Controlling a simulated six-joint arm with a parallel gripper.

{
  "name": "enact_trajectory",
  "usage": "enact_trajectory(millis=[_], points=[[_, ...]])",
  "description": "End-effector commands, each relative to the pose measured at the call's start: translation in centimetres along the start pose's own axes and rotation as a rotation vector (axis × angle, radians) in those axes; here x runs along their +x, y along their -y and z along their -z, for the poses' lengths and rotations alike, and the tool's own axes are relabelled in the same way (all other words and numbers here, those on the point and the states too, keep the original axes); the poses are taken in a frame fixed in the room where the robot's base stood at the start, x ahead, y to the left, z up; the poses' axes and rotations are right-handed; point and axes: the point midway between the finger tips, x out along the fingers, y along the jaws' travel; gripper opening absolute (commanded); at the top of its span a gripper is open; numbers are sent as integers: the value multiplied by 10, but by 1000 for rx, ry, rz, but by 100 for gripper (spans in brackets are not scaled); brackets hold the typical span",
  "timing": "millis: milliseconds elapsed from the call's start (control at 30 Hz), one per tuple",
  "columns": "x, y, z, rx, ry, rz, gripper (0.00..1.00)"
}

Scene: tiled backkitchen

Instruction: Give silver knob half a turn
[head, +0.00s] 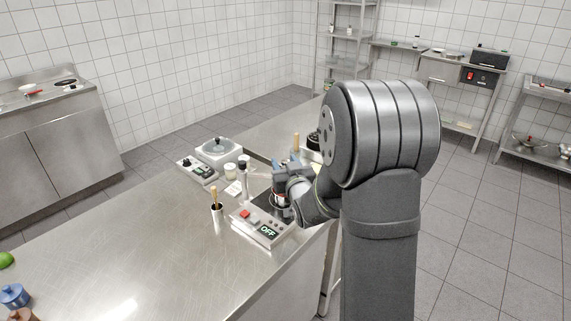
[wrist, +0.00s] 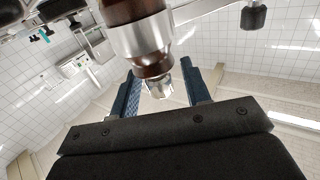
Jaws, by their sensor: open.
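In the wrist view, the silver knob (wrist: 159,85) is a small shiny piece on the end of a dark brown and silver body (wrist: 146,40). My gripper (wrist: 161,75) has two blue fingers, open on either side of the knob. A visible gap is left between the knob and each finger. In the head view, my gripper (head: 279,182) is over the steel counter (head: 150,240), behind the box with the OFF display. My arm and gripper hide most of the knob's body there, and I cannot make out the knob.
The box with a red button and OFF display (head: 268,231) stands close in front of my gripper. A white appliance with a round top (head: 216,150) is further back left. A holder with a wooden handle (head: 217,222) stands left of the box. The counter's front left is mostly clear.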

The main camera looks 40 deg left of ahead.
Motion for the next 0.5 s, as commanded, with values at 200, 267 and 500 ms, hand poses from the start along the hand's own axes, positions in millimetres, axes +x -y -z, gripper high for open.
enact_trajectory(millis=[200, 267, 500], points=[[0, 0, 0, 0, 0, 0, 30], [0, 0, 0, 0, 0, 0, 18], [0, 0, 0, -1, -1, -5, 0]])
